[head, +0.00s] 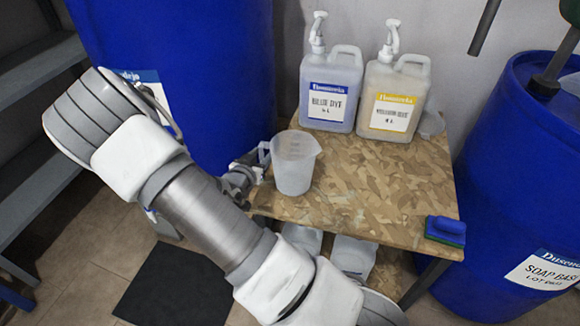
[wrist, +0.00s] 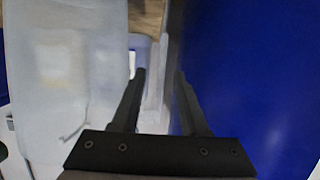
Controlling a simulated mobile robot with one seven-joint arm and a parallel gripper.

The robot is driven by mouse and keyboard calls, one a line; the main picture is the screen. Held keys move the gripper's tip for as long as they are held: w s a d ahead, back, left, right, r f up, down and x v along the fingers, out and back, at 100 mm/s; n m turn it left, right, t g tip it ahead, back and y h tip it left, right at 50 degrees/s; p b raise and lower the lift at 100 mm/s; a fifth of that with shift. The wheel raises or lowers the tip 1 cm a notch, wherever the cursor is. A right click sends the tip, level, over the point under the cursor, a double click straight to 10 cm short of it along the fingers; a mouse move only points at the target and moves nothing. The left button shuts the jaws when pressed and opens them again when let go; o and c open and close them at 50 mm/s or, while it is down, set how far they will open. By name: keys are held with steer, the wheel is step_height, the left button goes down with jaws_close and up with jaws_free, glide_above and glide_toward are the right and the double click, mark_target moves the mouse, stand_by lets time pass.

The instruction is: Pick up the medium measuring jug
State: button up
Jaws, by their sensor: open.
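A translucent white measuring jug (head: 294,165) stands upright on the left edge of the wooden table top, its handle toward the left. My gripper (head: 257,163) is just left of it at handle height, partly hidden behind my arm. In the wrist view the open fingers (wrist: 158,88) point forward, with the pale jug body (wrist: 70,85) close on the left. A pale upright strip, apparently the jug's handle (wrist: 154,95), shows between the fingers. I cannot tell whether either finger touches it.
A large blue drum (head: 175,45) stands close behind my gripper and fills the wrist view's right side. Two pump bottles, blue-labelled (head: 330,85) and yellow-labelled (head: 393,95), stand at the table's back. A blue-green sponge or brush (head: 445,231) lies front right. More translucent containers (head: 352,256) sit below.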

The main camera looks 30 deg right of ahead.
jaws_close()
stand_by(1.3)
